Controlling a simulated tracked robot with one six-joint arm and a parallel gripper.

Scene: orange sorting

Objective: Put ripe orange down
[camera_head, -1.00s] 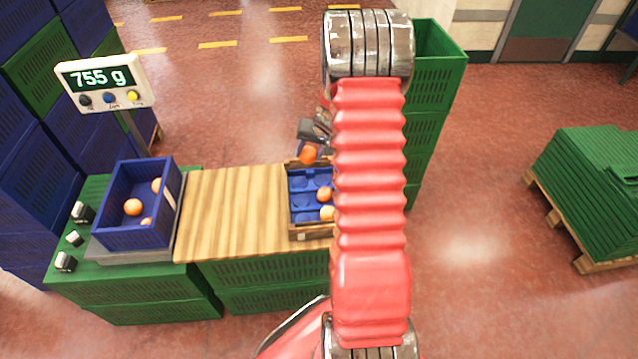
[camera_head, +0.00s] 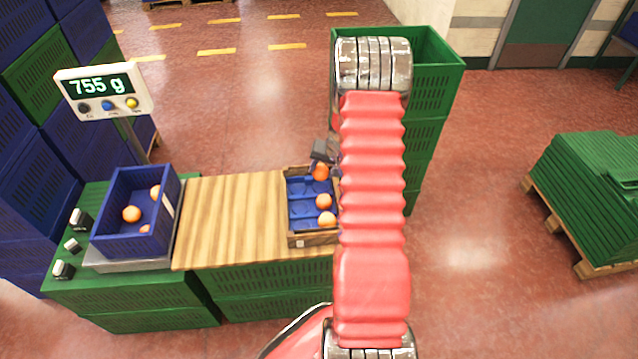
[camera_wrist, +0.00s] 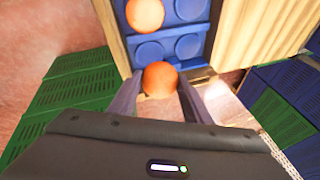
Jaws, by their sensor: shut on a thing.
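My gripper (camera_wrist: 158,95) is shut on a ripe orange (camera_wrist: 160,78), one finger on each side of it in the wrist view. In the head view this orange (camera_head: 320,172) is at the far right part of the box with the blue tray (camera_head: 296,188); I cannot tell whether it touches the tray. Two other oranges (camera_head: 323,202) (camera_head: 327,219) sit in the tray's right column, nearer the front. One of them also shows in the wrist view (camera_wrist: 145,14), beside empty round cups. My red arm hides the box's right side in the head view.
A blue crate (camera_head: 163,182) with several oranges stands on a scale at the left; its display (camera_head: 100,86) reads 755 g. Bare wooden board (camera_head: 225,220) lies between crate and box. A tall green crate stack (camera_head: 425,130) stands behind right.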

